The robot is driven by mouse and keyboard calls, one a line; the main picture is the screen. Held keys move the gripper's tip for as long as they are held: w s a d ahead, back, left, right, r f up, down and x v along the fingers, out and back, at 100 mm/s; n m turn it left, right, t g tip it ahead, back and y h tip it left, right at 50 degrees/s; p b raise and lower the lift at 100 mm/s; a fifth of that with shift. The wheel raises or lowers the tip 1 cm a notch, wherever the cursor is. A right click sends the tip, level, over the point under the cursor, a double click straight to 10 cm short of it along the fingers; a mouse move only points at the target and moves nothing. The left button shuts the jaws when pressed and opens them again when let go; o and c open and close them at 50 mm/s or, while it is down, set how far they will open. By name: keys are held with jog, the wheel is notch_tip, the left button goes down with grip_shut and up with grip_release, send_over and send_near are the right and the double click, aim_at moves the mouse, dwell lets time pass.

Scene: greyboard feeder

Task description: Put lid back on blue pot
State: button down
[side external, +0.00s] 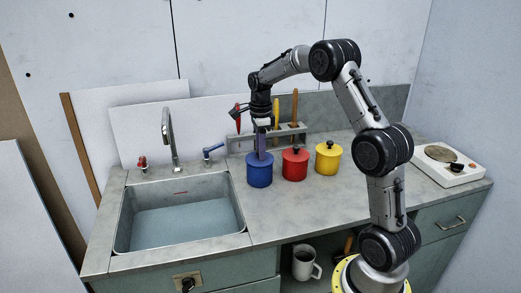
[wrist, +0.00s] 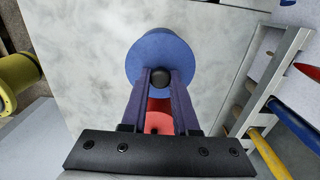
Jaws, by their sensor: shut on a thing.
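The blue pot (side external: 259,176) stands on the counter between the sink and the red pot. Its blue lid (side external: 251,159) is at the pot's mouth and looks level; I cannot tell whether a thin gap remains. My gripper (side external: 261,156) points down over the pot, with its purple fingers shut on the lid's black knob. In the wrist view the blue lid (wrist: 158,49) shows as a round disc, with the black knob (wrist: 160,77) between the fingertips (wrist: 160,76). The lid hides the pot's inside.
A lidded red pot (side external: 295,168) and a lidded yellow pot (side external: 328,161) stand to the right. A tool rack (side external: 235,145) with coloured handles is close behind. The sink (side external: 180,220) lies left, with a tap (side external: 168,135).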

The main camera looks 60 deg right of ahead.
jog(key=shift+c, duration=0.6)
grip_release()
jog(key=shift+r, duration=3.5)
grip_shut()
